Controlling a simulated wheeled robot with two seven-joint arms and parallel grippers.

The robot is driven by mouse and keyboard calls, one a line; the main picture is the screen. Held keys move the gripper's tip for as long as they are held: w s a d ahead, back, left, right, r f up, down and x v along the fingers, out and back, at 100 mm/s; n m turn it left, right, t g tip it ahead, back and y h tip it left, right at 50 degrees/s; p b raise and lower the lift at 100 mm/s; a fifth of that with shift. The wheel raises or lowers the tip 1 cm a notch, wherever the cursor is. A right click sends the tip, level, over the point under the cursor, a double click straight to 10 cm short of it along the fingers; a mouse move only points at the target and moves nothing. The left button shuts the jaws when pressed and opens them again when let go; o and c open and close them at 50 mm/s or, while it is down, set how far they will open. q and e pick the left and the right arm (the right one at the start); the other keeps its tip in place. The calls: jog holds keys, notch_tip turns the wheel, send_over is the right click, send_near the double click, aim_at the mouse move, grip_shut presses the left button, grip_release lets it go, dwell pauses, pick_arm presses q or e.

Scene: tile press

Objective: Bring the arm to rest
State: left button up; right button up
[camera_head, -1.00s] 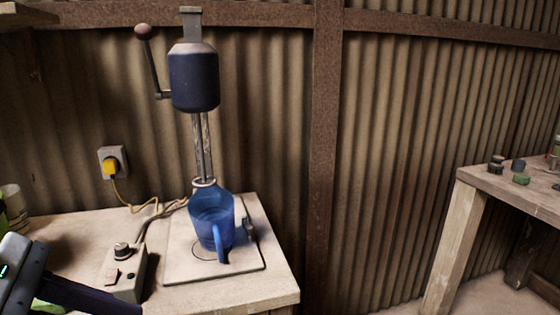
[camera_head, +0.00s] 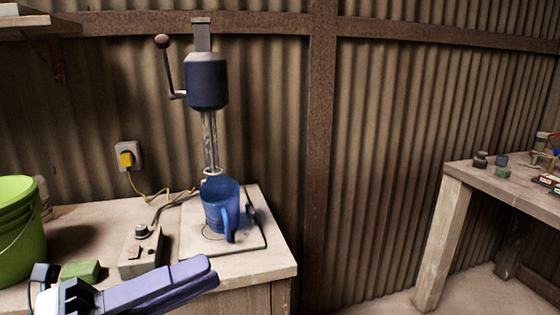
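My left gripper (camera_head: 207,272) reaches in from the lower left, in front of the bench's front edge. Its long purple-blue fingers point right and overlap in this view, so I cannot tell whether they are open or shut. I see nothing held in it. My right gripper is out of view.
The press (camera_head: 207,85) stands on the wooden bench (camera_head: 85,222), with a blue jug (camera_head: 221,205) upright beneath it. A control box (camera_head: 140,253), green block (camera_head: 81,271) and green bucket (camera_head: 18,235) are left of it. Another table (camera_head: 485,186) stands at right, floor between.

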pick_arm(q)
jog(key=w+a+f+n+t+y, duration=0.3)
jog(key=f+n+t+y, duration=0.15)
jog(key=n, duration=0.35)
jog(key=w+a+f+n+t+y, duration=0.25)
jog(key=f+n+t, duration=0.25)
jog(key=n, duration=0.4)
notch_tip(320, 180, down, 12)
jog(key=a+n+y+p, duration=0.1)
jog(key=a+n+y, duration=0.2)
jog(key=n+y, duration=0.45)
jog(key=s+d+f+n+g+y, duration=0.1)
jog(key=s+f+n+g, duration=0.3)
jog(key=s+f, duration=0.4)
jog(key=s+d+f+n+g+y, duration=0.1)
jog(key=s+d+f+n+g, duration=0.2)
jog(key=f, duration=1.1)
jog(key=s+n+g+p, duration=0.1)
jog(key=s+n+g, duration=0.1)
jog(key=s, duration=0.3)
jog(key=shift+s+f, duration=0.15)
jog(key=shift+s, duration=0.25)
